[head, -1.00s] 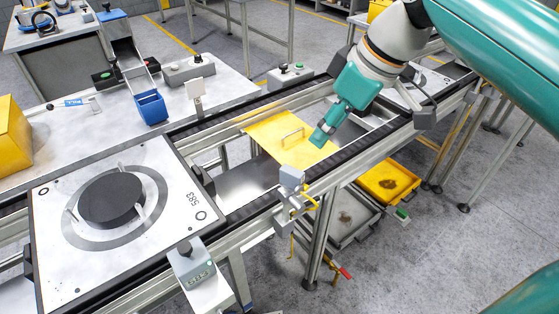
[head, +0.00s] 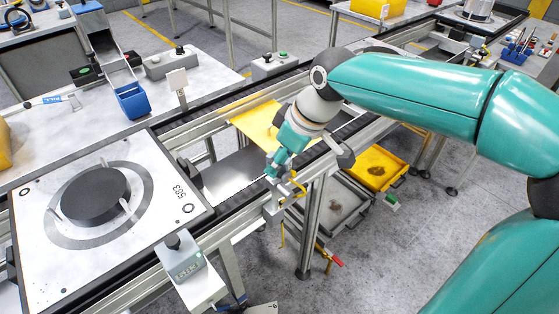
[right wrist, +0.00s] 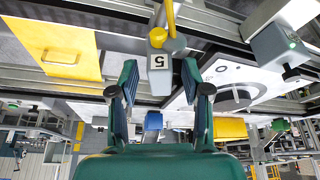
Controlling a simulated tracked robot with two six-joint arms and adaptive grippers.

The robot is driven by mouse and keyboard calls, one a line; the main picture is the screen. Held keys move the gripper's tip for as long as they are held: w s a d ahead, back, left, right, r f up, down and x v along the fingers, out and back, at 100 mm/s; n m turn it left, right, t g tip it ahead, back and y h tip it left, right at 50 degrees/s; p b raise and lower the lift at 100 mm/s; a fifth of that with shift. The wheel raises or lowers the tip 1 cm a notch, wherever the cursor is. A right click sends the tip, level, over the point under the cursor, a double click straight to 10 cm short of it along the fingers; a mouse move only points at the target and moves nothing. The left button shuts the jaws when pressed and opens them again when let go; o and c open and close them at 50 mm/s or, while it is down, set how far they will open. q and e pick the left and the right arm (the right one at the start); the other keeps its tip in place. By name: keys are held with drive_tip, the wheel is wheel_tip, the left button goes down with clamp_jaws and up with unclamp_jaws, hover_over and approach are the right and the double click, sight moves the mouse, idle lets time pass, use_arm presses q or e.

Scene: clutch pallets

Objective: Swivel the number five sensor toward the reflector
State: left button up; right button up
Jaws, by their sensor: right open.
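The number five sensor is a small grey box with a black "5" on a white label (right wrist: 159,62), seen upside down in the right wrist view. It sits on a bracket at the conveyor's near rail, with a yellow cable (head: 297,188) beside it. In the head view my right gripper (head: 277,168) hides most of it. The gripper is open; in the right wrist view its fingers (right wrist: 165,88) stand on either side of the sensor, with gaps visible. The reflector looks to be the pale square plate (head: 177,79) on a post across the conveyor. My left gripper is not in view.
A pallet marked 583 (head: 185,208) with a black disc (head: 95,195) lies on the conveyor at left. A grey button box (head: 181,259) stands at the near rail. A yellow plate (head: 255,122) lies behind my gripper. A yellow tray (head: 378,170) sits below the rail.

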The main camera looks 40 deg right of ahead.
drive_tip(key=shift+w+a+f, duration=0.1)
drive_tip(key=shift+w+f, duration=0.1)
drive_tip(key=shift+f, duration=0.35)
clamp_jaws()
drive_tip(key=shift+a+m+t+h+b, duration=0.15)
drive_tip(key=shift+m+h+b, duration=0.15)
drive_tip(key=shift+m, duration=0.65)
drive_tip(key=shift+a+m+t+h+b, duration=0.15)
drive_tip(key=shift+m+h, duration=0.25)
drive_tip(key=shift+m, duration=0.55)
drive_tip(key=shift+d, duration=0.15)
unclamp_jaws()
